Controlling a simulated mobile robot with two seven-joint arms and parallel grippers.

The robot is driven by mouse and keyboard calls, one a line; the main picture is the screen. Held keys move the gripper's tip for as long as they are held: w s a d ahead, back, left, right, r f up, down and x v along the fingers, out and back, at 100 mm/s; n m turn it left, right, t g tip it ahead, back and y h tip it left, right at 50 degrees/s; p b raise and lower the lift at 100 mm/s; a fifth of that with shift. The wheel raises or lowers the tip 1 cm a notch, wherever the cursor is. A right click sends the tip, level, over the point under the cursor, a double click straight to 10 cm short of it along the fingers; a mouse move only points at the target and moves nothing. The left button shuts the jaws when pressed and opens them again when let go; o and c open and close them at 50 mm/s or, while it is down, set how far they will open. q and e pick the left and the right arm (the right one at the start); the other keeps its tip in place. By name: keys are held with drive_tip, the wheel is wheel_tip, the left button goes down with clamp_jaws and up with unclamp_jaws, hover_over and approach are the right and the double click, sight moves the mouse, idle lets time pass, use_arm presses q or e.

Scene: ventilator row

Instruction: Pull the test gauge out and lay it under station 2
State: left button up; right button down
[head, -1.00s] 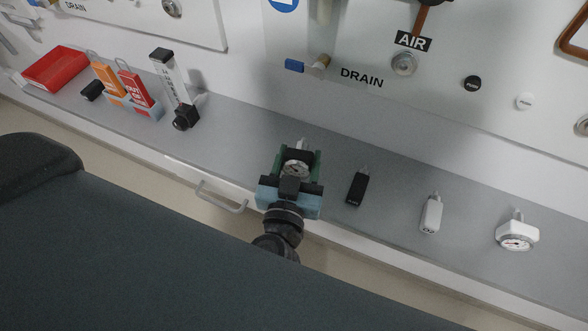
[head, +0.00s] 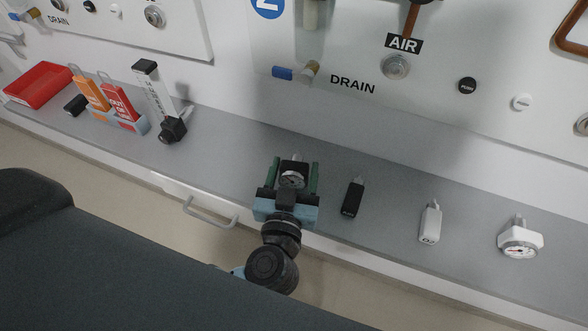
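My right gripper is not in view.
On the grey shelf (head: 235,150), a black adapter (head: 352,198), a white one (head: 430,222) and a white gauge (head: 520,240) lie to the right. A flowmeter (head: 158,100), tags in a holder (head: 132,122) and a red tray (head: 38,84) stand left. A drawer handle (head: 210,214) juts out below.

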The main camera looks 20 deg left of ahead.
sight(292, 182)
use_arm(q)
drive_tip(key=o, duration=0.3)
drive_tip(key=shift+s, duration=0.1)
drive_tip(key=s, duration=0.2)
drive_tip(key=s+d, duration=0.1)
drive_tip(key=s, duration=0.4)
drive_tip(key=shift+s+d, duration=0.15)
drive_tip(key=shift+s, duration=0.1)
idle(0.6)
